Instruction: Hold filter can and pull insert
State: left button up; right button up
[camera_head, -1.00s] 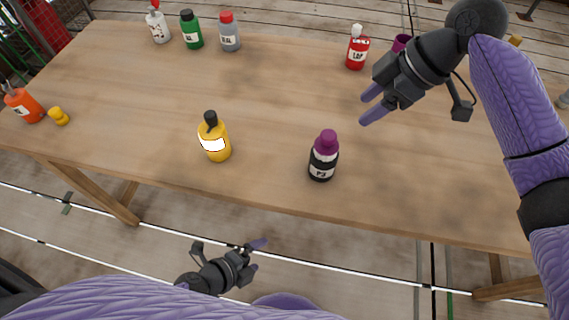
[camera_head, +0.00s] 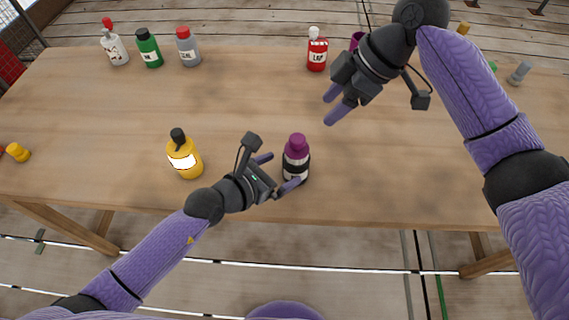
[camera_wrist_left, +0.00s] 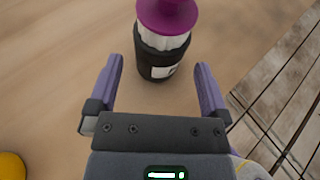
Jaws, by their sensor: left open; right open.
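The filter can is probably the black bottle (camera_head: 296,166) with a white band, near the front edge of the table; its purple top (camera_head: 297,145) looks like the insert. In the left wrist view the can (camera_wrist_left: 158,62) stands upright ahead of my fingers, with the purple top (camera_wrist_left: 168,14) cut off by the frame. My left gripper (camera_head: 277,172) is open, its fingertips at the can's left side; whether they touch it I cannot tell. My right gripper (camera_head: 333,106) is open and empty, above the table behind and right of the can.
A yellow bottle (camera_head: 184,156) stands left of my left gripper. A red bottle (camera_head: 317,52) stands at the back near my right arm. Green (camera_head: 148,50) and grey (camera_head: 188,48) bottles stand at the back left. The wooden table (camera_head: 410,180) is clear at right front.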

aim_at(296, 162)
pick_arm(q)
jog(key=x, duration=0.5)
jog(key=shift+w+d+f, duration=0.1)
jog(key=shift+w+d, duration=0.1)
jog(key=c, duration=1.1)
